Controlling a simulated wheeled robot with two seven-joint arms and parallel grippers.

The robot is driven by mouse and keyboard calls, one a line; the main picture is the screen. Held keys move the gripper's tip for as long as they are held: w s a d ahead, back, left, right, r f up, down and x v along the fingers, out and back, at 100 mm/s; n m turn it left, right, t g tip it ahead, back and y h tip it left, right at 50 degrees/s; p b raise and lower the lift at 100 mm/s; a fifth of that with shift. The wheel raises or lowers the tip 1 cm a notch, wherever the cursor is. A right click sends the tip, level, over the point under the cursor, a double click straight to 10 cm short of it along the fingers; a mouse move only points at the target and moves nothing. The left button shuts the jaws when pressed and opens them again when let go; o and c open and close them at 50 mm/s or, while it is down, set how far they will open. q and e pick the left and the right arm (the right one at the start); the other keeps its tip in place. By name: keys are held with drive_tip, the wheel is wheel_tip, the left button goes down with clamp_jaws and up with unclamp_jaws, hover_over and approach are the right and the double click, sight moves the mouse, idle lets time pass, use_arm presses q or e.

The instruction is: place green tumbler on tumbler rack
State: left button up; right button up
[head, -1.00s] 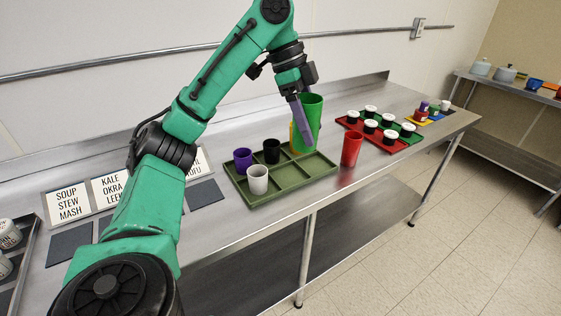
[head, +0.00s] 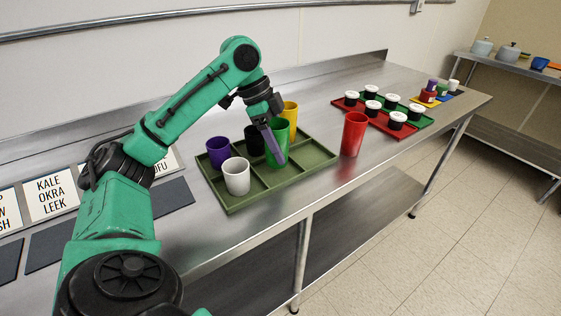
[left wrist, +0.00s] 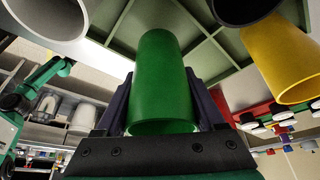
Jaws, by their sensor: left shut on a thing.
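The green tumbler (head: 281,150) is upright in or just above a middle compartment of the olive-green tumbler rack (head: 243,200). I cannot tell whether its base touches the rack floor. My left gripper (head: 275,145) is shut on it, and purple fingers hold both sides of the green tumbler (left wrist: 163,85) in the left wrist view. The rack also holds a purple tumbler (head: 218,152), a white tumbler (head: 237,178), a black tumbler (head: 255,142), partly hidden, and a yellow tumbler (head: 290,112) at the back. My right gripper is not in view.
A red tumbler (head: 353,134) stands on the steel counter right of the rack. Farther right are a red tray (head: 376,124) and a green tray (head: 425,122) with several white-lidded dark cups. Word cards (head: 50,197) stand at left. The rack's front right compartments are empty.

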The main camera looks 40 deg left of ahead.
use_arm(q)
drive_tip(key=shift+s+d+f, duration=0.1)
drive_tip(key=shift+s+f, duration=0.1)
drive_tip(key=shift+f, duration=0.85)
drive_tip(key=shift+d+f, duration=0.1)
drive_tip(key=shift+f, duration=0.25)
drive_tip(key=shift+w, duration=0.15)
drive_tip(key=o, duration=1.4)
drive_tip(key=shift+c, duration=0.2)
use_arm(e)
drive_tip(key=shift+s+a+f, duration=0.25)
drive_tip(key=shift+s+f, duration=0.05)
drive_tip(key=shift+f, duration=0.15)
use_arm(q)
drive_tip(key=shift+r, duration=0.1)
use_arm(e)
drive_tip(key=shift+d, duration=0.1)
use_arm(q)
drive_tip(key=p+v, duration=0.3)
drive_tip(key=v, duration=0.9)
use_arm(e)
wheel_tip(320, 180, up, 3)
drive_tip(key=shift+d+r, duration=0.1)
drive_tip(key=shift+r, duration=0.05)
